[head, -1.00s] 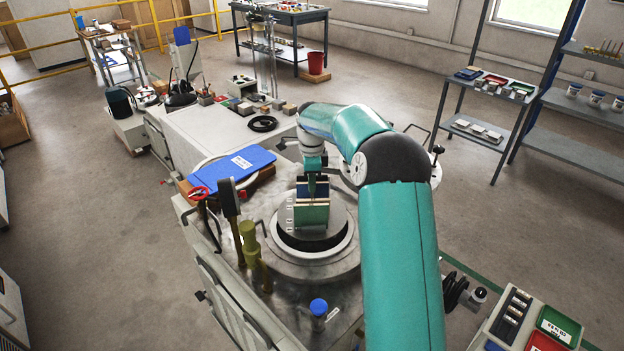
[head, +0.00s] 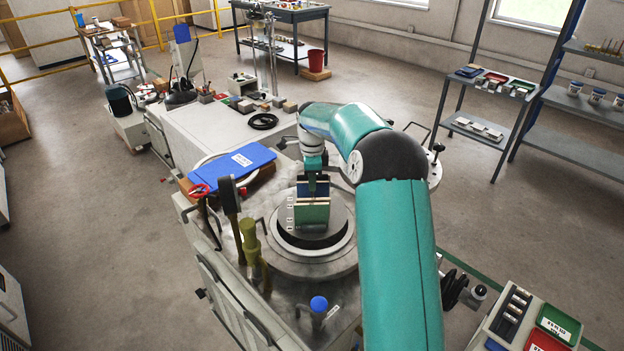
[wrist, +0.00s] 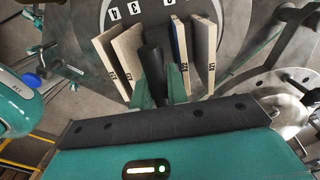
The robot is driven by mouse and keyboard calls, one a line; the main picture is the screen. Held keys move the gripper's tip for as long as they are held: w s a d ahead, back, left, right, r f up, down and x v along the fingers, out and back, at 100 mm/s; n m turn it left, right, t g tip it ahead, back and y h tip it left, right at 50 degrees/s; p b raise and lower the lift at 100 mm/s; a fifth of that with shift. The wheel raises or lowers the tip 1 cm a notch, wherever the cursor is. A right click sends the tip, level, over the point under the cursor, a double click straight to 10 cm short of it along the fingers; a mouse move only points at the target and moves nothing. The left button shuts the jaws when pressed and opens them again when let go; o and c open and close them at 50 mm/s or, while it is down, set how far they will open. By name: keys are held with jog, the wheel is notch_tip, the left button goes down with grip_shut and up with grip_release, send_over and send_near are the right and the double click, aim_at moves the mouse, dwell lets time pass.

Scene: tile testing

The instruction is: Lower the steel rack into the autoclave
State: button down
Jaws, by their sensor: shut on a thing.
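The steel rack (head: 340,218) is a round grey plate with small white number tags, carrying upright tiles (head: 312,214). It is over the round mouth of the autoclave (head: 312,268), where a dark gap shows at the near side. In the wrist view the plate (wrist: 142,24) lies beyond several labelled tiles (wrist: 204,52). My gripper (wrist: 158,92) is shut on the rack's dark central post (wrist: 153,62), between the tiles. It comes from above; the tiles partly hide its fingers in the head view. How deep the rack sits is hard to tell.
A blue folder (head: 232,164) lies left of the mouth. Upright tool handles (head: 249,240) and a blue-capped knob (head: 319,304) stand near the rim. A round lid-like part (head: 424,174) is to the right, partly behind my arm. A tray cart (head: 535,320) is at lower right.

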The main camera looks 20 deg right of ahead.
jog(key=shift+f, duration=6.6)
notch_tip(320, 180, down, 10)
jog(key=shift+r, duration=0.25)
jog(key=shift+f, duration=0.75)
